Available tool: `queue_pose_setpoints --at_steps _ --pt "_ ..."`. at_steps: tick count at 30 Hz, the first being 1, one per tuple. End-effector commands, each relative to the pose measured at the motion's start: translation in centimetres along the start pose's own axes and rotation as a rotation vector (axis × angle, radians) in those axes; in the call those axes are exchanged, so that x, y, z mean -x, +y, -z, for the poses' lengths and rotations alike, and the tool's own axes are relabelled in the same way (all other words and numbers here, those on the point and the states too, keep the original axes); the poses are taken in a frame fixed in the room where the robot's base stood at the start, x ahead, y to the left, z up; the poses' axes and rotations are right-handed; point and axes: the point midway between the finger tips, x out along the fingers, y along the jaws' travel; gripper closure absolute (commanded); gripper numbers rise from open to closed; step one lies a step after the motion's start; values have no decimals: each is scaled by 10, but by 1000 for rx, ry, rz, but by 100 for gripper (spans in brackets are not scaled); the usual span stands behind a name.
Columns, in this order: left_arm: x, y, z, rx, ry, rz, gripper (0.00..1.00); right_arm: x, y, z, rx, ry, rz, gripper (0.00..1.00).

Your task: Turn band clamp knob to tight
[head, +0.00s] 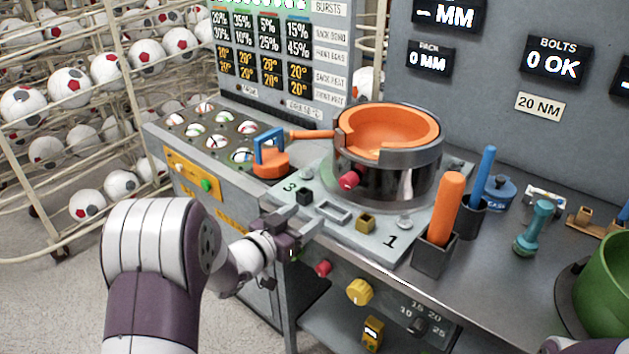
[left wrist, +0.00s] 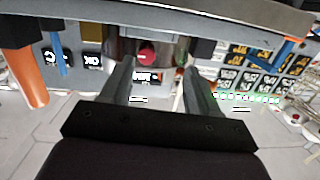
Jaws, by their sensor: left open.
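The band clamp knob (head: 349,181) is a small red knob on the front of the dark metal band (head: 395,182) around the orange bowl (head: 390,128). My left gripper (head: 300,229) is open and empty in the head view, in front of the bench edge, below and left of the knob and apart from it. In the left wrist view, the open fingers (left wrist: 157,72) point toward the bench, and the red knob (left wrist: 147,57) shows beyond, between them. My right gripper is out of view.
An orange handle (head: 448,205) stands in a dark holder at the plate's right front. A blue-and-orange tool (head: 271,160) sits left of the bowl. A red knob (head: 323,268) and yellow knob (head: 359,291) are on the bench front. A green bowl (head: 605,295) is at right.

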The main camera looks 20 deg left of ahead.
Motion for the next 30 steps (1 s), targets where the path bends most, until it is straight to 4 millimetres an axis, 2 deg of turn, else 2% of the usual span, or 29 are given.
queue_pose_setpoints --at_steps 1,5,8,15,18,24,30 --pt "0 5 11 5 45 -28 39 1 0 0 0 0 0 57" --pt "-8 10 22 28 94 -52 39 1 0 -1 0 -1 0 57" --pt "-29 12 23 30 92 -52 39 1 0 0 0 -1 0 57" --pt "-90 14 29 29 90 -49 39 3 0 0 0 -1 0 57" --pt "-108 15 30 28 90 -48 39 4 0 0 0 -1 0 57" --pt "-124 15 32 29 90 -46 39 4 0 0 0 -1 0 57" --pt "-126 15 32 29 90 -45 39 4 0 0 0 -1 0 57"
